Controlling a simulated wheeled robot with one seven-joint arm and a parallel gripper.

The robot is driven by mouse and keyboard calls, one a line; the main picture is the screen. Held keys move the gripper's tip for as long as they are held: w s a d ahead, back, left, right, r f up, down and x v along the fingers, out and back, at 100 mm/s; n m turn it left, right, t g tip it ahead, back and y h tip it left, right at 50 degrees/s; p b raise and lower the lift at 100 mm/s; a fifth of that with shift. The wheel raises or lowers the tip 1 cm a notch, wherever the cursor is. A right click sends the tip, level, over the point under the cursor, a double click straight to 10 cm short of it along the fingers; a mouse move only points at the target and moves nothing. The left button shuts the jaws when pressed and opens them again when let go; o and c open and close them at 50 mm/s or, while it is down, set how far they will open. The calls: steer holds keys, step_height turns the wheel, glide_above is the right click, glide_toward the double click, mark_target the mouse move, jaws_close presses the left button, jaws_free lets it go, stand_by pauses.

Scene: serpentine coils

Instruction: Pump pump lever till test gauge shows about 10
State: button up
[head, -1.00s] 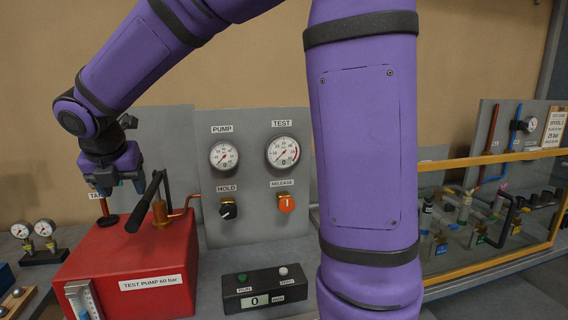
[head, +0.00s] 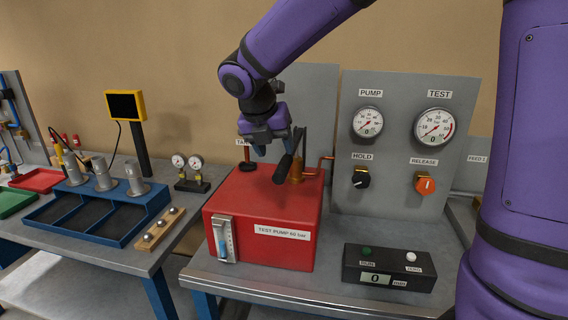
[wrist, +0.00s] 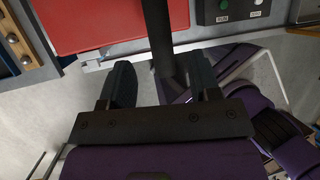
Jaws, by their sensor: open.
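The red test pump (head: 225,205) stands on the bench with its black pump lever (head: 283,168) slanting down toward me from the brass post (head: 297,172). My gripper (head: 274,150) is open just above the lever. In the wrist view the dark lever (wrist: 157,35) runs between the parted fingers of my gripper (wrist: 160,82); contact cannot be told.
The panel has a black HOLD knob (head: 360,178) and an orange RELEASE knob (head: 425,184). A black box with a 0 display (head: 376,278) sits in front. A two-gauge block (head: 190,180) and a blue tray (head: 150,205) stand on the left bench. My arm covers the right side.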

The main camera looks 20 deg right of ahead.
mark_target(282, 163)
steer(key=shift+x, duration=3.2)
jaws_close()
steer(key=shift+r, duration=0.15)
